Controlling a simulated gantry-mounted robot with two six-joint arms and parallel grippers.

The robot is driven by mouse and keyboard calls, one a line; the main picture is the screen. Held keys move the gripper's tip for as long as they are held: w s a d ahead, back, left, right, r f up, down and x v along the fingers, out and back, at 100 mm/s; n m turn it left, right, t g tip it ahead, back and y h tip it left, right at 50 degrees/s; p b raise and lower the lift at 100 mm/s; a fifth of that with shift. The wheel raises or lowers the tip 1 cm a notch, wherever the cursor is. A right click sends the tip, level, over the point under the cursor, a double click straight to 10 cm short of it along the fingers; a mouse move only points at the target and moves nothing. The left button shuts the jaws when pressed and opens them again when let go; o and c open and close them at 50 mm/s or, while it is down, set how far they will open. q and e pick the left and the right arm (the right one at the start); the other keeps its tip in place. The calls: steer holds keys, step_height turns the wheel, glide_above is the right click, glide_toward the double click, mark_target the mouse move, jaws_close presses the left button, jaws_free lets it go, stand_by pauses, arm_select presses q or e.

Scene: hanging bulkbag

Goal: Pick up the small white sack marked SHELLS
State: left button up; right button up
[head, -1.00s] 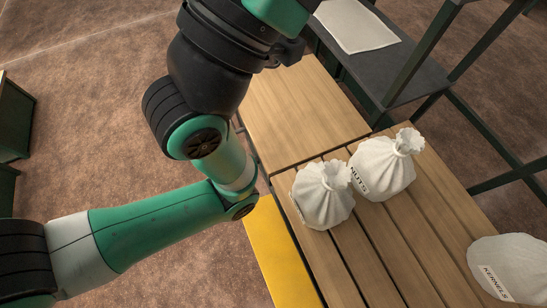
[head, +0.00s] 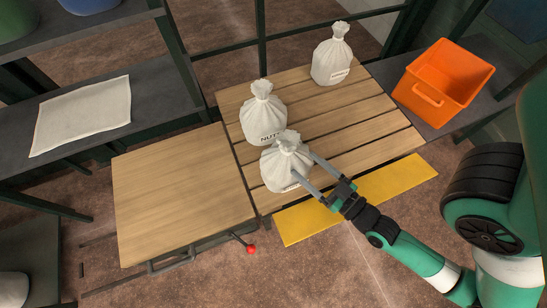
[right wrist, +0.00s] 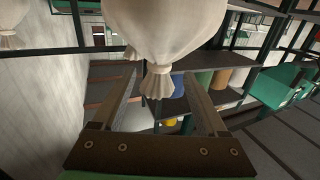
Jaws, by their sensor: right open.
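Three small white tied sacks stand upright on the slatted wooden table. The front sack (head: 283,160) has a label low on its front, partly covered and unreadable, so I cannot confirm SHELLS. The sack behind it reads NUTS (head: 262,112). The third sack (head: 332,60) stands at the back; its label is too small to read now. My right gripper (head: 304,163) is open, its fingers reaching to either side of the front sack. In the right wrist view, a sack (right wrist: 172,30) hangs inverted in the picture, its tied neck between the open fingers (right wrist: 160,80). My left gripper is out of view.
An orange crate (head: 443,80) stands on a dark shelf at the right. A yellow strip (head: 355,200) runs along the table's front. A plain wooden board (head: 180,190) lies bare at the left. A white cloth (head: 82,114) lies on the left shelf. The NUTS sack stands close behind the front sack.

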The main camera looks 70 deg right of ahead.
mark_target(292, 155)
steer(key=shift+b+x, duration=0.35)
steer(key=shift+x, duration=0.55)
steer(key=x, duration=0.4)
steer(key=shift+p, duration=0.3)
steer(key=shift+a, duration=0.15)
steer(key=shift+w+f+b, duration=0.15)
steer(key=shift+f+b, duration=0.05)
steer(key=shift+b, duration=0.25)
steer(key=shift+w+d+f+b, duration=0.1)
steer(key=shift+w+d+b, duration=0.4)
steer(key=shift+w+b, duration=0.05)
steer(key=x, duration=0.3)
steer(key=shift+r+p, duration=0.3)
steer(key=shift+p, duration=0.1)
steer(key=shift+w+d+f, duration=0.1)
steer(key=shift+w+d, duration=0.05)
steer(key=shift+w, duration=0.15)
steer(key=shift+s, duration=0.1)
steer(key=shift+c, duration=0.7)
jaws_close()
